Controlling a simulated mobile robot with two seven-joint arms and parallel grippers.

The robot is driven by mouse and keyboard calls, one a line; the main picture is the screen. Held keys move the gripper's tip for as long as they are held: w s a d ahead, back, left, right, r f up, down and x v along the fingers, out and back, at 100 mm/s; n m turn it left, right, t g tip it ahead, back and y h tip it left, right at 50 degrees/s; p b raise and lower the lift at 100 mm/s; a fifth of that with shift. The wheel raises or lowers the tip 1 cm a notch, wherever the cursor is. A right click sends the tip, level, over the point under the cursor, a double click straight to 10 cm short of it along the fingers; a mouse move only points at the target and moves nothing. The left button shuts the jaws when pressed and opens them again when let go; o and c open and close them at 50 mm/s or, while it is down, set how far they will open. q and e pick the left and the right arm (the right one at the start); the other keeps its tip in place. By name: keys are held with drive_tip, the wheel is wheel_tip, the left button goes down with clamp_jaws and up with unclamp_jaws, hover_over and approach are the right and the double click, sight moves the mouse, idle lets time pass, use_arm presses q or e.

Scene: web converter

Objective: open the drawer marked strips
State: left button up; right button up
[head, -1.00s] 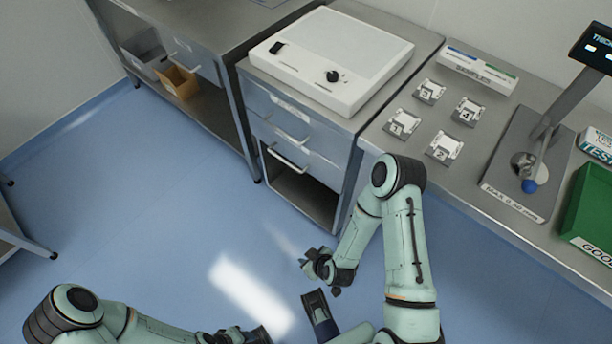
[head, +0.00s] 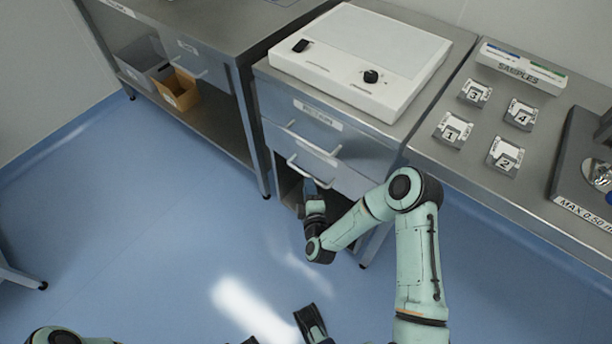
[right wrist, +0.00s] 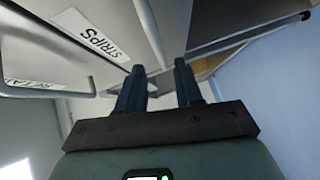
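The drawer marked strips (right wrist: 110,15) shows its label in the right wrist view, with a pale bar handle (right wrist: 148,30) beside it. In the head view it is the lower drawer (head: 345,178) of the grey cabinet, shut, with its handle (head: 312,170) across the front. My right gripper (head: 311,186) is just below that handle. In the right wrist view its two dark fingers (right wrist: 158,80) are apart with nothing seen between them; the handle is ahead of them, not clearly between them. My left gripper is cut off at the head view's bottom edge.
The upper drawer (head: 290,108) has its own handle and label, shut. An open space lies below the lower drawer. A white light box (head: 390,50) stands on the cabinet. Numbered sample holders (head: 506,153) sit on the bench to the right. Blue floor (head: 170,220) is clear at left.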

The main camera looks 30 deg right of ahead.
sight(306, 174)
drive_tip(key=b+x, duration=0.1)
drive_tip(key=x, duration=0.5)
drive_tip(key=shift+w+f, duration=0.1)
drive_tip(key=shift+w, duration=0.1)
use_arm(q)
drive_tip(key=shift+w+a+f+t, duration=0.15)
drive_tip(key=shift+w+a+f, duration=0.1)
drive_tip(key=shift+w+f, duration=0.2)
drive_tip(key=shift+w+a+f+t, duration=0.15)
drive_tip(key=shift+w+a+f, duration=0.15)
drive_tip(key=shift+w, duration=0.25)
use_arm(e)
drive_tip(key=shift+c, duration=0.3)
clamp_jaws()
